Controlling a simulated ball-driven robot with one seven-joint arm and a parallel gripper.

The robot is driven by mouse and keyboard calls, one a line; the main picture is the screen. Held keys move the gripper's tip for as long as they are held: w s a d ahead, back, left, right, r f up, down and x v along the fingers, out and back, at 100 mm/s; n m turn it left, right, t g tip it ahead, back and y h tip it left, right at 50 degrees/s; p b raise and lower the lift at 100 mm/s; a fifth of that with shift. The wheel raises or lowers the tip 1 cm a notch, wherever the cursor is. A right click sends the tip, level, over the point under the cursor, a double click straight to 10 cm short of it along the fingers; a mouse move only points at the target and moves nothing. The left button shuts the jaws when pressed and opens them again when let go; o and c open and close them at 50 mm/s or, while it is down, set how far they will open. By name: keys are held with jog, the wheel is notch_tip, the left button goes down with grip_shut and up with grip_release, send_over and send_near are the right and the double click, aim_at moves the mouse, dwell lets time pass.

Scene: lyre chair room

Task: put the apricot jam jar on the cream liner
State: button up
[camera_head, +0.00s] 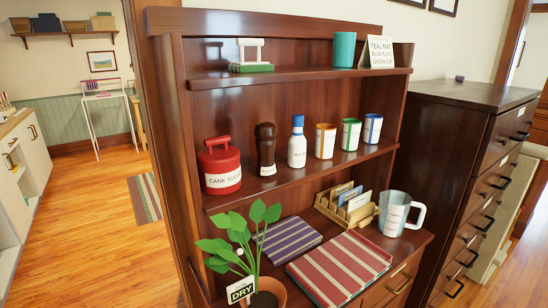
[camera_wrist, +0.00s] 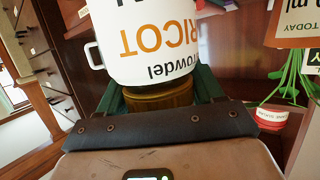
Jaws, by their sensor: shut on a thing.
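The apricot jam jar (camera_wrist: 145,52) fills the upper middle of the wrist view. It has a white label with orange letters ending in "RICOT", upside down in this picture, and a brown-gold lid. My gripper (camera_wrist: 160,95) has a green finger on each side of the lid and is shut on it. Part of the jar is cut off by the top edge. Neither the jar nor my gripper shows in the head view. I cannot make out a cream liner in either view.
A wooden shelf unit (camera_head: 290,82) holds a red canister (camera_head: 219,166), a dark grinder (camera_head: 265,149), a white bottle (camera_head: 297,142) and several cups. Below are a potted plant (camera_head: 240,240), striped cloths (camera_head: 340,266), a card rack (camera_head: 345,205) and a pitcher (camera_head: 395,213). A dark drawer chest (camera_head: 450,140) stands right.

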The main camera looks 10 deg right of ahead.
jog(key=w+a+f+n+y, duration=0.2)
jog(key=w+a+f+y, duration=0.1)
jog(key=a+f, duration=0.65)
jog(key=s+a+f, duration=0.1)
jog(key=s+f, duration=0.3)
jog(key=f, duration=0.1)
jog(key=shift+s+f, duration=0.25)
